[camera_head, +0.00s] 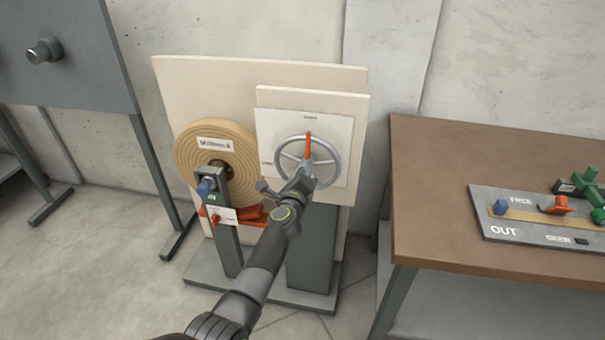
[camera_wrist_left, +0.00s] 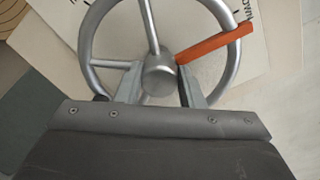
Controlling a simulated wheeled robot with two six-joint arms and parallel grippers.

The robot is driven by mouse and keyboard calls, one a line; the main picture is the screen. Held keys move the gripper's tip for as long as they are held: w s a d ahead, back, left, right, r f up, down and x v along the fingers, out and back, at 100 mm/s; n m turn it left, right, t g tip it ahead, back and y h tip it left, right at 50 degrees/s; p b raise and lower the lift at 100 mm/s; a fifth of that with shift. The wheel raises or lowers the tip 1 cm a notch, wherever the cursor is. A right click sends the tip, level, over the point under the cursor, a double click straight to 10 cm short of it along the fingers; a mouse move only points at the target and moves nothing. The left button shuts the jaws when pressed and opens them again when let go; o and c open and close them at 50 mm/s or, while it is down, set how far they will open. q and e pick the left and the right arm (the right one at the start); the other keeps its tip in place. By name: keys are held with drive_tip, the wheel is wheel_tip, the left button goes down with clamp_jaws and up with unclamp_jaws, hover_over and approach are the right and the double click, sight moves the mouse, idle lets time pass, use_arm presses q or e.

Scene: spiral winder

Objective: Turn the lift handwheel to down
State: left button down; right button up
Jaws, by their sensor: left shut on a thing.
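The lift handwheel (camera_head: 333,146) is a grey metal ring with spokes and a hub, on a white plate (camera_head: 345,120). Its orange bar (camera_head: 308,142) points up towards a small label at the plate's top; another label sits at the left. My left gripper (camera_head: 303,178) reaches the wheel's lower middle from the front. In the left wrist view its two fingers (camera_wrist_left: 160,88) stand on either side of the hub (camera_wrist_left: 160,72), shut on the wheel. The orange bar (camera_wrist_left: 215,44) runs up and right there. My right gripper is not in view.
A tan wound spiral roll (camera_head: 190,163) stands left of the wheel, with a dark post (camera_head: 225,225) before it. A brown table (camera_head: 440,200) at the right carries a grey panel (camera_head: 540,235) with blue, orange and green parts. Floor at the lower left is clear.

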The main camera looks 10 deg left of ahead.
use_arm(q)
drive_tip(key=shift+f, duration=0.1)
idle(0.4)
drive_tip(key=c, duration=1)
unclamp_jaws()
drive_tip(key=shift+o, duration=0.2)
drive_tip(key=s+p, duration=0.5)
drive_tip(key=s, duration=0.7)
drive_tip(key=shift+a, duration=0.15)
